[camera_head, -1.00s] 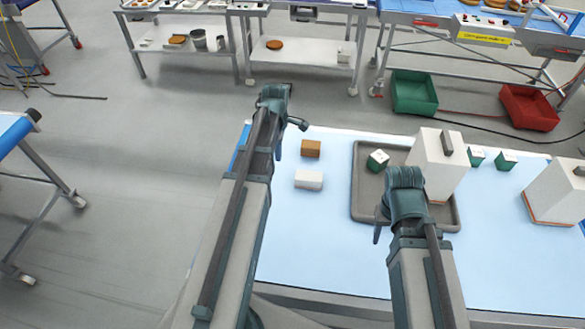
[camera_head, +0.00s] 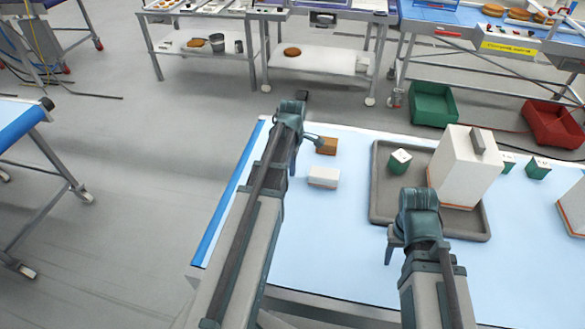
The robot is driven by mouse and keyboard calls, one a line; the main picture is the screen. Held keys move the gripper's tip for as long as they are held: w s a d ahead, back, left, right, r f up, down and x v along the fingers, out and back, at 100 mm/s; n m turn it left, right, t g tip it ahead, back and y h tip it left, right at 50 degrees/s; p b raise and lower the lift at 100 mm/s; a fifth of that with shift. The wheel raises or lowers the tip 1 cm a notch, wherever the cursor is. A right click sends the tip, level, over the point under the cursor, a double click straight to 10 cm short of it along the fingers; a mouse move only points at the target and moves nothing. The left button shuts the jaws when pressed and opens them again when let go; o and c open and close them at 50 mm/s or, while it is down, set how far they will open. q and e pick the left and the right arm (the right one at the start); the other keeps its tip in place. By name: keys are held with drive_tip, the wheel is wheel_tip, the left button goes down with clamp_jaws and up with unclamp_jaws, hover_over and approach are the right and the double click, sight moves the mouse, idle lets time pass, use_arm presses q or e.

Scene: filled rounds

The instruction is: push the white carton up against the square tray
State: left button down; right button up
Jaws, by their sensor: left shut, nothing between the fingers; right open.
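The white carton (camera_head: 323,177) is a small low white box lying on the light blue table top, left of the square tray. The square tray (camera_head: 380,198) is grey with a raised rim, with a clear gap of blue surface between it and the carton. My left gripper (camera_head: 295,162) is shut and empty, to the left of the carton and slightly beyond it; contact cannot be made out. My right gripper (camera_head: 392,252) is open and empty, in front of the tray's near left corner. Its arm hides part of the tray's near edge.
A brown box (camera_head: 327,146) stands just beyond the carton. On the tray are a green-and-white cube (camera_head: 400,162) and a tall white box (camera_head: 463,168). More green cubes (camera_head: 538,168) and another white box (camera_head: 574,207) are to the right. The table between carton and tray is clear.

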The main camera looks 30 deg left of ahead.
sight(337, 175)
use_arm(q)
drive_tip(key=d, duration=0.1)
drive_tip(key=w+d+p, duration=0.1)
drive_tip(key=d, duration=0.1)
drive_tip(key=shift+d+f, duration=0.1)
drive_tip(key=shift+d, duration=0.2)
use_arm(e)
drive_tip(key=shift+f, duration=0.1)
use_arm(q)
drive_tip(key=shift+d, duration=0.1)
drive_tip(key=w+d, duration=0.1)
drive_tip(key=d, duration=0.5)
drive_tip(key=w+d, duration=0.1)
drive_tip(key=d, duration=0.3)
drive_tip(key=shift+w, duration=0.3)
